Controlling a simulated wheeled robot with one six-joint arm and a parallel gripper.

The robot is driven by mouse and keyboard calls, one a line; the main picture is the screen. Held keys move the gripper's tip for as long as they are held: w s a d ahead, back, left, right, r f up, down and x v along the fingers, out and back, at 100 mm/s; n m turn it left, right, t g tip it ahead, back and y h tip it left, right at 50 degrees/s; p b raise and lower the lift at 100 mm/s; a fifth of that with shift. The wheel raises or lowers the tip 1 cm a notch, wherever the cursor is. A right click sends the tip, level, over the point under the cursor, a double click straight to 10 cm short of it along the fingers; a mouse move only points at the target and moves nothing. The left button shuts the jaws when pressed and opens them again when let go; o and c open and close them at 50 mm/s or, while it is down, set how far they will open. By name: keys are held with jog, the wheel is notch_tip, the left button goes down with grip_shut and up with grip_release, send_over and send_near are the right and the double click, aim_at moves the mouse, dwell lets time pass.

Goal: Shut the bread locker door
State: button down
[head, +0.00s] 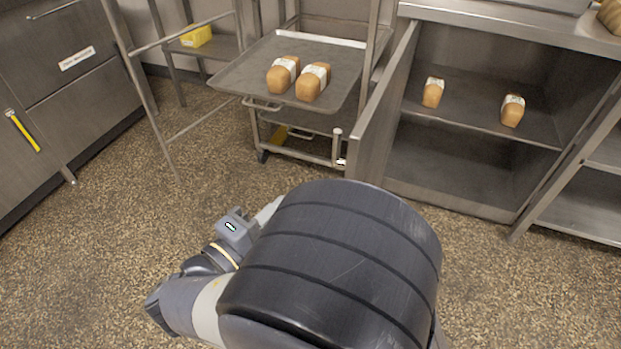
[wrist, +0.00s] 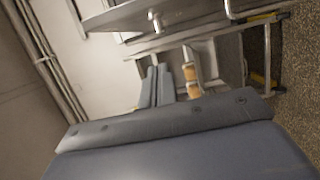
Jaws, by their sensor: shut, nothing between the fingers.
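The bread locker (head: 445,193) is a steel cabinet at the right in the head view. Its door (head: 384,110) stands wide open, swung out toward me from the left side of the opening. A loaf (head: 432,93) and another loaf (head: 512,111) with pale wrappers sit on the inner shelf. My gripper (wrist: 158,72) shows in the wrist view with its fingers together and nothing held. It is hidden in the head view, where my arm fills the bottom middle. I cannot tell whether the gripper touches anything.
A rack left of the door holds a tray (head: 240,75) with two loaves (head: 298,80), its corner jutting out. Steel drawers (head: 60,60) stand at the far left. Open shelving (head: 590,205) stands right of the locker. The speckled floor (head: 110,240) is clear in front.

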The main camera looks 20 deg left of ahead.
jog(key=w+d+b, duration=0.3)
jog(key=w+d, duration=0.4)
jog(key=w, duration=0.1)
jog(key=shift+w+d, duration=0.3)
jog(key=shift+w, duration=0.05)
